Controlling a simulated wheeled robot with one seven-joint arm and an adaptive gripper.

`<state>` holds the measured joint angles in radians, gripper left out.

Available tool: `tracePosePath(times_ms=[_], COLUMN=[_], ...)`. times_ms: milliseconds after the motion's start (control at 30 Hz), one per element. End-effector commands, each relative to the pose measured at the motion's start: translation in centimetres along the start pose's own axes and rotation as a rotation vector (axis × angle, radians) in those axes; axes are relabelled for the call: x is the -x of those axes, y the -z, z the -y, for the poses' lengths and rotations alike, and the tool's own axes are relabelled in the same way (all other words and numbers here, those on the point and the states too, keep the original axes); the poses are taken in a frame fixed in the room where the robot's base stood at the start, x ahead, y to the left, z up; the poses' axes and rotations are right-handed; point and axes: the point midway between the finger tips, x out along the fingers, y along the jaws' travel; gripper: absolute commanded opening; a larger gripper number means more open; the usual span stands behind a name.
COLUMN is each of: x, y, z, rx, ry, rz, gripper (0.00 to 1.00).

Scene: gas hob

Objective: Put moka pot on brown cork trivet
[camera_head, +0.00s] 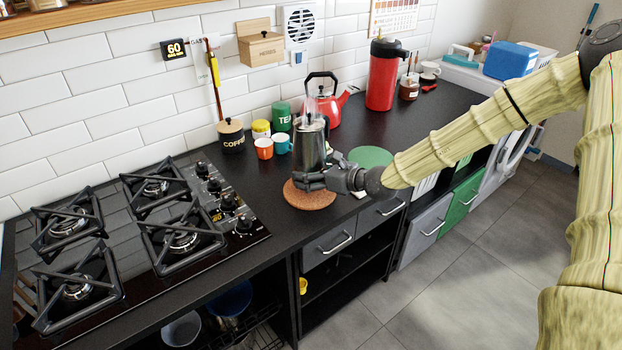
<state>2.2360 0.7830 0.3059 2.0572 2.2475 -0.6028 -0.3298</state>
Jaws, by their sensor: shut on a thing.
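The moka pot (310,148) is silvery and metallic, upright, with some steam or haze above it. My gripper (314,181) is shut on the moka pot near its lower part. The round brown cork trivet (309,199) lies on the dark counter directly below and in front of the pot in this view. My gripper covers the pot's base, so I cannot tell whether the pot touches the trivet or hangs just above it.
A green round mat (370,157) lies right of the pot. Orange (264,149) and teal (282,144) cups, a coffee jar (231,136) and a red kettle (327,109) stand behind. The gas hob (150,235) is left; the counter's front edge is close to the trivet.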

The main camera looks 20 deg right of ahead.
Motion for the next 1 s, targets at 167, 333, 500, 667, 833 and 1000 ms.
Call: tracePosePath(times_ms=[167, 333, 500, 667, 833, 1000], x=[-0.5, -0.8, -0.8, -0.8, -0.8, -0.8], y=[1.6, 2.2, 2.3, 2.5, 2.5, 2.5], z=[0.1, 0.0, 0.0, 0.0, 0.0, 0.0], rx=[0.000, 0.002, 0.002, 0.001, 0.001, 0.000], ry=[0.000, 0.000, 0.000, 0.000, 0.000, 0.000], rz=[0.001, 0.003, 0.003, 0.000, 0.000, 0.000], gripper=[0.45, 0.45, 0.45, 0.96, 1.00, 1.00])
